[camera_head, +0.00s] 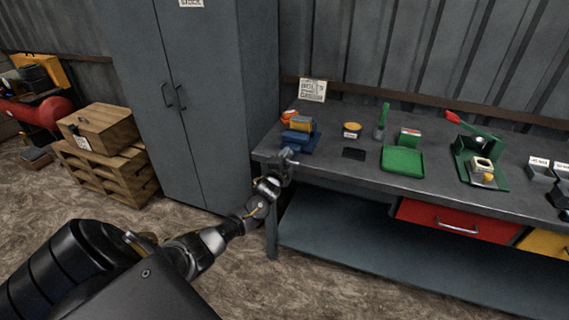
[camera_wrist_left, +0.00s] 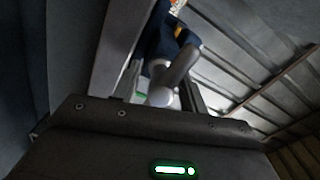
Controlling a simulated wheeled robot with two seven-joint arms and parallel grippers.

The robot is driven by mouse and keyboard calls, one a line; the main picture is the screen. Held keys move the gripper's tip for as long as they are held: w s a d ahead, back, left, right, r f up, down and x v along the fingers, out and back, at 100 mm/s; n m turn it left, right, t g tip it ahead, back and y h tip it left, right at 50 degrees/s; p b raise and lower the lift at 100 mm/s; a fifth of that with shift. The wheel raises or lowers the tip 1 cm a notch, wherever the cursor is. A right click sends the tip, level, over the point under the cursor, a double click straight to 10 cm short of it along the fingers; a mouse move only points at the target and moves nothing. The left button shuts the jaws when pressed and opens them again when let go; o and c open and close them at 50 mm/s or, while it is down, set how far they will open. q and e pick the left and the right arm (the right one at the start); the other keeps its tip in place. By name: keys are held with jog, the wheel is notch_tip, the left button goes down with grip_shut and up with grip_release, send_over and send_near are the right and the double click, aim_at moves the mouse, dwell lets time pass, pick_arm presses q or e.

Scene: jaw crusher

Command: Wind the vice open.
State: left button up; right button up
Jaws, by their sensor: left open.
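The blue vice (camera_head: 299,140) sits at the left end of the grey workbench, near its front corner. A yellow-brown block (camera_head: 301,124) shows at the top of the vice. My left gripper (camera_head: 286,159) is at the front of the vice, by the bench edge. In the left wrist view my left gripper (camera_wrist_left: 153,88) is open, with a finger on each side of a light grey bar with a rounded end (camera_wrist_left: 161,97). The dark blue vice body (camera_wrist_left: 160,40) shows behind the bar. I cannot tell whether the fingers touch the bar. My right gripper is not in view.
The workbench (camera_head: 340,178) also carries a yellow-lidded tin (camera_head: 352,130), a green tray (camera_head: 402,161) and a green lever press (camera_head: 480,160). A tall grey cabinet (camera_head: 205,100) stands close left of the bench. Wooden crates (camera_head: 105,160) stand further left. The floor in front is clear.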

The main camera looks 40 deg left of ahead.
pick_arm(q)
jog(key=v, duration=1)
jog(key=shift+s+b, duration=0.3)
jog(key=shift+b, duration=0.05)
jog(key=shift+d, duration=0.15)
jog(key=s+f+n+g+h, duration=0.1)
jog(key=s+f+n+g, duration=0.1)
jog(key=f, duration=0.8)
jog(key=s+f+n+g, duration=0.2)
jog(key=f, duration=0.8)
jog(key=s+d+f+n+g+h, duration=0.2)
jog(key=s+d+f+g, duration=0.2)
jog(key=s+f, duration=1)
jog(key=s+d+f+n+g+h, duration=0.15)
jog(key=s+d+f+g, duration=0.4)
jog(key=s+f, duration=0.85)
jog(key=s+d+f+g, duration=0.1)
jog(key=s+d+f, duration=0.1)
jog(key=s+d, duration=0.4)
jog(key=s+d+f+g+h, duration=0.1)
jog(key=s+d, duration=0.5)
jog(key=s, duration=0.8)
jog(key=shift+f+n, duration=0.45)
jog(key=shift+f, duration=0.4)
